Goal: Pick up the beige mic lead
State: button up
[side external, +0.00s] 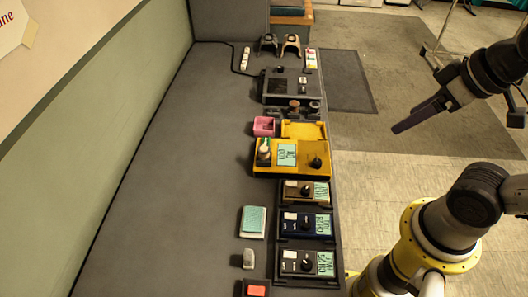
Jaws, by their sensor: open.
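A small beige looped item (291,45), which looks like the mic lead, lies at the far end of the grey bench (170,170). It is too small to make out fully. A similar dark looped item (267,44) lies just left of it. My gripper (402,126) is open and empty. It hangs over the floor at the upper right, off the bench's right side and well apart from the beige item. Its fingers are seen nearly edge-on and point down to the left.
A white power strip (246,58) and a strip with coloured buttons (310,59) flank the looped items. A dark device (291,86) stands nearer. A yellow unit (291,158), pink box (264,126) and several pedals (304,226) line the right edge. The bench's left side is clear.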

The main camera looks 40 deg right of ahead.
jog(key=w+r+n, duration=0.3)
jog(key=r+n, duration=0.1)
jog(key=n, duration=0.3)
jog(key=n+g, duration=0.6)
jog(key=n, duration=0.9)
send_over(264, 149)
notch_tip(264, 149, down, 11)
jog(key=f, duration=0.7)
jog(key=shift+s+a+f, duration=0.15)
jog(key=shift+s, duration=0.05)
jog(key=shift+w+d+f, duration=0.1)
jog(key=shift+f, duration=1.45)
jog(key=shift+w+d+f, duration=0.1)
jog(key=shift+f, duration=1.4)
grip_shut()
